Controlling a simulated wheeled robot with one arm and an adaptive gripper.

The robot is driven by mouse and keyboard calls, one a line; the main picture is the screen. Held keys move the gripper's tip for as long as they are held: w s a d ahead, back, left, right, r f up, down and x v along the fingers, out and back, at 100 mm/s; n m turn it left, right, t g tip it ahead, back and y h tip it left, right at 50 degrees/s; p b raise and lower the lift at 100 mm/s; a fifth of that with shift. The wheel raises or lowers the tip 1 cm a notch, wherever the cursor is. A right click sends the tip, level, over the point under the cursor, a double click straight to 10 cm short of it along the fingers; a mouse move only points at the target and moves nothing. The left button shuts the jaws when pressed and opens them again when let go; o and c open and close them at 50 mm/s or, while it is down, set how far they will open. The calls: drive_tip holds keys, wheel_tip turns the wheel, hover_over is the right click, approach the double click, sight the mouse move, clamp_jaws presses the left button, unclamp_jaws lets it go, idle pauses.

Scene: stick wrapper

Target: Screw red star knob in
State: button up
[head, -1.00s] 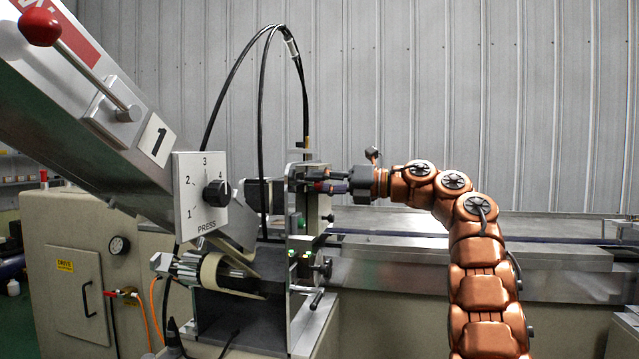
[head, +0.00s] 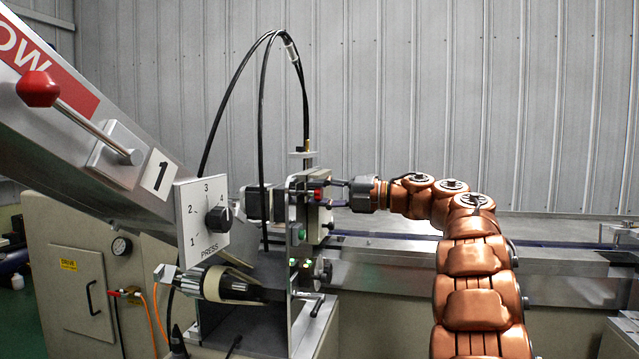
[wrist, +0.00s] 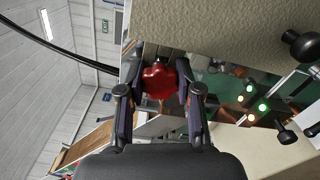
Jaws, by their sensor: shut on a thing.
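The red star knob (wrist: 160,80) sits between the two fingers of my gripper (wrist: 158,92) in the wrist view. The fingers are shut on its sides. In the head view the knob (head: 317,194) shows as a small red patch at the upright metal plate (head: 296,225) of the machine. My gripper (head: 334,194) reaches it from the right, roughly level. The knob's stem and any thread are hidden, so I cannot tell how deep it sits.
Black cables (head: 263,110) arch above the plate. A PRESS dial panel (head: 202,222) and a sloping chute with a red ball lever (head: 37,88) stand to the left. Black knobs (wrist: 301,45) and lit green lamps (wrist: 262,106) lie beside the gripper.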

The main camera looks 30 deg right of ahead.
drive_tip(key=shift+r+m+p, duration=0.1)
drive_tip(key=shift+m+p, duration=1.6)
drive_tip(key=shift+p, duration=1.05)
drive_tip(key=m+p, duration=0.5)
drive_tip(key=p, duration=0.4)
drive_tip(key=shift+p, duration=0.35)
drive_tip(key=m+p, duration=0.4)
drive_tip(key=p, duration=0.4)
drive_tip(key=shift+r+p, duration=0.1)
drive_tip(key=shift+p, duration=0.3)
drive_tip(key=m+p, duration=0.2)
drive_tip(key=p, duration=0.2)
drive_tip(key=shift+m+p, duration=0.7)
drive_tip(key=shift+p, duration=0.5)
drive_tip(key=shift+p, duration=0.4)
drive_tip(key=shift+m+p, duration=0.3)
drive_tip(key=shift+m, duration=0.2)
drive_tip(key=o, duration=1)
